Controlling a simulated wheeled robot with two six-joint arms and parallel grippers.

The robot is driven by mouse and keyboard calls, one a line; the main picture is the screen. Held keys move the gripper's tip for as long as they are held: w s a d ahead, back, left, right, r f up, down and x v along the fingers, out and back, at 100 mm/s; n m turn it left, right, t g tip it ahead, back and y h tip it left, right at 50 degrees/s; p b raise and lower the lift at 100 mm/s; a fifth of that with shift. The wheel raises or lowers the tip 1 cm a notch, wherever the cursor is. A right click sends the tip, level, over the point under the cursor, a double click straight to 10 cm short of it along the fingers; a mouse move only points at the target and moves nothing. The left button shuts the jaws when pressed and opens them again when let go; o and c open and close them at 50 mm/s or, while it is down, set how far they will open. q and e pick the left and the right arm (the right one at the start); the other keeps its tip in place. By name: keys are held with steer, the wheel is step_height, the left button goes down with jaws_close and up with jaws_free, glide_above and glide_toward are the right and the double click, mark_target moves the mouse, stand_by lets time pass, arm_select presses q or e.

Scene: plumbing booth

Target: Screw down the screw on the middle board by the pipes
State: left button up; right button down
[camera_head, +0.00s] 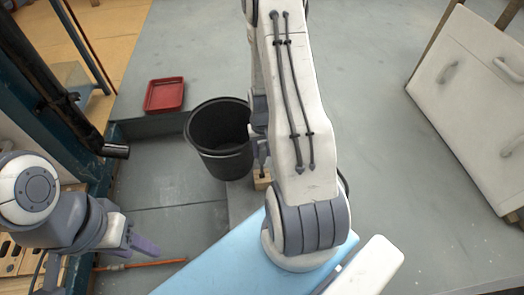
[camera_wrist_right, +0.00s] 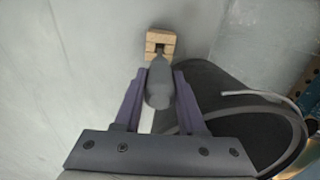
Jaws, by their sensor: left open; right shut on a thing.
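A small wooden block (camera_wrist_right: 153,53) with a dark recess shows ahead of my right gripper (camera_wrist_right: 160,78) in the right wrist view. That gripper is shut on a grey rounded tool (camera_wrist_right: 159,90), whose narrow front end points at the recess. I cannot tell whether it touches anything there, and I cannot make out a screw. In the head view, wood (camera_head: 262,182) shows low beside my right arm, which hides most of the right gripper. My left gripper (camera_head: 143,246) is open and empty at the lower left, away from the block.
A black bucket (camera_head: 222,160) stands close left of my right arm. A red tray (camera_head: 165,95) lies behind it. A dark pipe (camera_head: 115,151) juts from the left frame. An orange rod (camera_head: 150,263) lies near my left gripper. A white cabinet (camera_head: 460,85) stands right; floor before it is clear.

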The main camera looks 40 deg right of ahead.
mark_target(262, 161)
steer(key=shift+f+b, duration=1.5)
steer(key=shift+f, duration=1.6)
steer(key=shift+c, duration=2.1)
jaws_free()
step_height(262, 161, up, 11)
steer(key=p, duration=0.7)
steer(key=shift+f, duration=0.2)
